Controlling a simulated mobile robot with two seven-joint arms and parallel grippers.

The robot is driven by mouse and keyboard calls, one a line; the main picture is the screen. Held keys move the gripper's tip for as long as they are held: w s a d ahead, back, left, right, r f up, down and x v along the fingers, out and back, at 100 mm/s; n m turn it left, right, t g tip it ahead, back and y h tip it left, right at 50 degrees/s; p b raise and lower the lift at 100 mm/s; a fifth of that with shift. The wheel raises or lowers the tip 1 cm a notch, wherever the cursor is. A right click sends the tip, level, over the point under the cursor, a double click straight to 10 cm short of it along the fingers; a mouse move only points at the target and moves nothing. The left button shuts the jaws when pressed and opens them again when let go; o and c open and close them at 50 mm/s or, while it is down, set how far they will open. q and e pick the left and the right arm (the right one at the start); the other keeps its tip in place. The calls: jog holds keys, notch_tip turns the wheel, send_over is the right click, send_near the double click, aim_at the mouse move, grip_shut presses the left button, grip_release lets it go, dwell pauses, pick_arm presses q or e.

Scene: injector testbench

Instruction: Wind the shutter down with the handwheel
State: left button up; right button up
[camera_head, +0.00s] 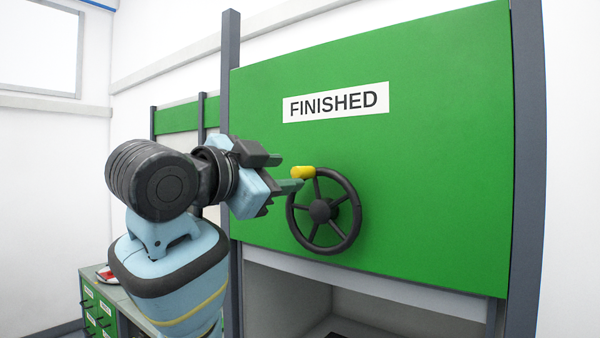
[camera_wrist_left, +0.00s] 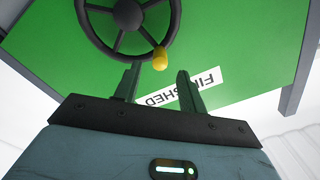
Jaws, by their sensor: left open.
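The green shutter (camera_head: 430,150) carries a white FINISHED label (camera_head: 335,102) and hangs partway down, with an opening below its lower edge. The black handwheel (camera_head: 320,210) is mounted on its front. A yellow knob (camera_head: 303,172) sits on the wheel's rim at the upper left in the head view. My left gripper (camera_head: 290,180) is open, with its fingers just left of the knob. In the left wrist view, the knob (camera_wrist_left: 160,59) lies just beyond the gap between the open fingertips (camera_wrist_left: 157,75), apparently not between them. My right gripper is not in view.
Grey posts (camera_head: 231,120) frame the shutter on both sides. Below it is a pale compartment (camera_head: 290,295) with a dark item inside. A cabinet with green drawers (camera_head: 98,312) stands at lower left, with a red and white item on top.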

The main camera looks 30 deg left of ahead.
aim_at(296, 172)
pick_arm(q)
jog(key=w, duration=0.5)
jog(key=shift+w+d, duration=0.2)
jog(key=shift+w, duration=0.1)
grip_shut()
